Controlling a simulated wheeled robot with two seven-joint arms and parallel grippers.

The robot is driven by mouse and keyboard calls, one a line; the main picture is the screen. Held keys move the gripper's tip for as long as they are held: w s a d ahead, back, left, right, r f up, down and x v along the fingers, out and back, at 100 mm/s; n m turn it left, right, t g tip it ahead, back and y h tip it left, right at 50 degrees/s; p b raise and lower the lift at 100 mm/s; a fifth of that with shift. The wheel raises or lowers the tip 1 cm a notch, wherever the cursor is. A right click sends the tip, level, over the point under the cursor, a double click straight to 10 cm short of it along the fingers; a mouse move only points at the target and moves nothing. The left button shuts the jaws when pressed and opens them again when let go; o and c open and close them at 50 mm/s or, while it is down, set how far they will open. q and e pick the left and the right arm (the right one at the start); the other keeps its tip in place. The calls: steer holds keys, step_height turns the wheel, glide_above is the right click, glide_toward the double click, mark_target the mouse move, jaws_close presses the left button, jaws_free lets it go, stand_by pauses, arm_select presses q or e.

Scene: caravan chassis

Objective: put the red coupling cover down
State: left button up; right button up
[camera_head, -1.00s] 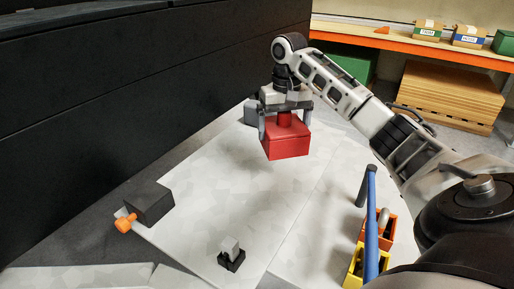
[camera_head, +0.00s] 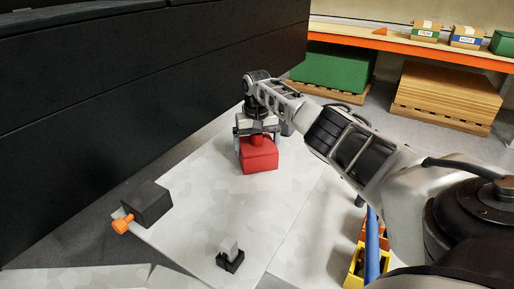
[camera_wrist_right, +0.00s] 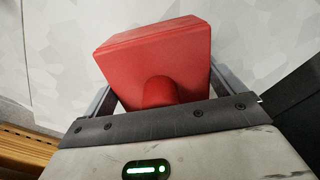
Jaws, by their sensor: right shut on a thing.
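The red coupling cover (camera_head: 259,158) is a boxy red block with a round knob on top, near the far end of the pale sheet (camera_head: 205,205). My right gripper (camera_head: 257,136) is above it, shut on its knob. In the right wrist view the cover (camera_wrist_right: 155,55) fills the space between the fingers, with its knob toward the palm. Whether its underside touches the sheet I cannot tell. My left gripper is not in view.
A dark block with an orange knob (camera_head: 122,224) is at the sheet's left edge. A small black part with a grey top (camera_head: 230,258) lies at the front. A black wall (camera_head: 110,90) runs along the left. Yellow (camera_head: 354,268) and orange bins stand at lower right. The middle of the sheet is clear.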

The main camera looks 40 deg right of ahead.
steer(key=shift+f, duration=0.2)
steer(key=o, duration=0.7)
steer(key=shift+c, duration=0.2)
step_height(320, 180, up, 12)
steer(key=shift+r+p, duration=0.1)
steer(key=shift+p, duration=0.35)
